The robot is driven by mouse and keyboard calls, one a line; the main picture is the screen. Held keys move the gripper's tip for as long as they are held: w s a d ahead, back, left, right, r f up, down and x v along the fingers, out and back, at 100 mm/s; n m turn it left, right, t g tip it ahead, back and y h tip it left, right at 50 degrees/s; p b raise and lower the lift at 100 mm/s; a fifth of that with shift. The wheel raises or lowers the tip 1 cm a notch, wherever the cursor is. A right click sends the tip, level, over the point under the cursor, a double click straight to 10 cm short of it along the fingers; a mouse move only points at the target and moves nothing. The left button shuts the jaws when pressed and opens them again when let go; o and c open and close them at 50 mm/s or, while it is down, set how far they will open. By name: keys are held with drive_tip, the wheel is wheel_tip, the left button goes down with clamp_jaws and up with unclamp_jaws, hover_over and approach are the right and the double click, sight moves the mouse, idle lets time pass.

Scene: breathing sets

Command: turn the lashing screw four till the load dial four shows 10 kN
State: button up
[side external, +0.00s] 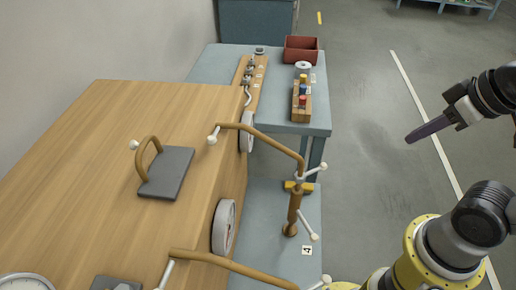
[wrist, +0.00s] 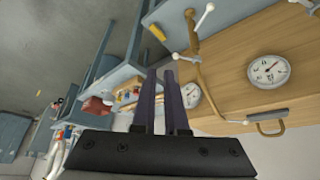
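A lashing screw (side external: 294,208), a brown upright with white-knobbed bars, stands beside the wooden load. A small plate (side external: 307,250) at its foot seems to read 4. It also shows at the top of the wrist view (wrist: 192,35). A round dial (side external: 224,226) on the load's side is nearly edge-on in the side view. In the wrist view a white dial (wrist: 268,71) faces me with a short red needle; its numbers are too small to read. I cannot tell for certain which dial is four. My gripper (side external: 413,137) is open and empty, well right of the screw; its fingers (wrist: 160,76) stand slightly apart.
Another dial (side external: 247,132) sits farther along the load. A brown clamp arm (side external: 262,137) reaches from the screw over the load, and another (side external: 232,264) is nearer. A red bin (side external: 301,50) stands on the back table. Open floor lies between screw and gripper.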

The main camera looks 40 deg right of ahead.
drive_tip(key=o, duration=0.5)
drive_tip(key=shift+c, duration=0.2)
drive_tip(key=shift+o, duration=1.3)
drive_tip(key=shift+m, duration=0.5)
drive_tip(key=w+a+f+m+g+y, duration=0.2)
drive_tip(key=w+f+m+g+y, duration=0.3)
drive_tip(key=m, duration=0.7)
drive_tip(key=w+a+f+m+g+y, duration=0.35)
drive_tip(key=f+m, duration=0.45)
drive_tip(key=m, duration=0.5)
drive_tip(key=m+t+y, duration=0.8)
drive_tip(key=m+y, duration=0.1)
drive_tip(key=m, duration=1.1)
approach(312, 239)
drive_tip(key=shift+f+x, duration=0.15)
drive_tip(key=shift+x, duration=1.85)
drive_tip(key=shift+f+x, duration=0.15)
drive_tip(key=shift+x, duration=1.85)
drive_tip(key=shift+f+x, duration=0.15)
drive_tip(key=shift+x, duration=1.9)
drive_tip(key=shift+w, duration=0.15)
